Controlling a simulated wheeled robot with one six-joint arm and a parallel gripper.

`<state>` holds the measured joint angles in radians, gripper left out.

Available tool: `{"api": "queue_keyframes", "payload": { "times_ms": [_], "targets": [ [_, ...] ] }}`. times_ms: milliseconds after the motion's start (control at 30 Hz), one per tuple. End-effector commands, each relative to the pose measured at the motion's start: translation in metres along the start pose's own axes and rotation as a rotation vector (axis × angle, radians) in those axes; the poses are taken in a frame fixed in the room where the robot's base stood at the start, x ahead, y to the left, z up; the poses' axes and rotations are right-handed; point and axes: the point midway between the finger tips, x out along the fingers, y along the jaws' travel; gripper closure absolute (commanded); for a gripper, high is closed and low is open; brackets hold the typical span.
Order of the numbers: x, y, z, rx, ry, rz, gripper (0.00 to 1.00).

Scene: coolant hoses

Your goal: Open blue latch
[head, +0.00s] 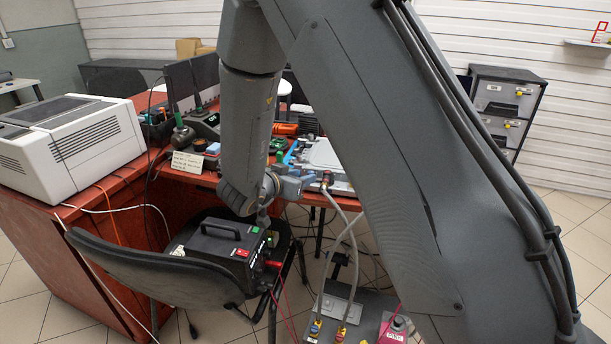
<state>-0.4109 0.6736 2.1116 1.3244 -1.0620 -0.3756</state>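A small blue part (291,153), possibly the blue latch, shows at the left side of a flat silver-grey device (322,155) on the red table. My gripper (302,182) is at the table's front edge, just below and in front of that blue part. It looks apart from the blue part, but the view is too small to be sure. Its fingers are too small and partly hidden by my arm to tell whether they are open or shut. A grey hose (342,208) with a brass-coloured end (327,178) rises to the device's front edge, close to my gripper's right.
A black chair (150,270) carries a black box with a handle (217,245) below my gripper. A white printer (70,140) and dark monitors (183,85) are at left. My arm hides much of the right.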

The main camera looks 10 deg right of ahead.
Motion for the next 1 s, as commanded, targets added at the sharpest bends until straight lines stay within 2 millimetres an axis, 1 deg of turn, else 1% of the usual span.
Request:
{"api": "queue_keyframes", "payload": {
  "times_ms": [33,100,233,400,600,667,800,1000],
  "targets": [
    [0.009,0.001,0.000,0.001,0.000,0.002,0.66],
    [0.018,0.001,0.000,0.000,-0.001,0.002,0.66],
    [0.030,0.000,0.000,0.001,0.000,0.001,0.66],
    [0.036,0.000,0.000,0.000,0.000,-0.001,0.66],
    [0.035,0.000,0.000,0.000,0.000,-0.002,0.66],
    [0.035,0.000,0.000,0.000,0.000,-0.002,0.76],
    [0.035,0.000,0.000,0.000,-0.001,-0.002,1.00],
    [0.035,-0.001,0.000,0.002,-0.001,0.003,1.00]
  ]
}}
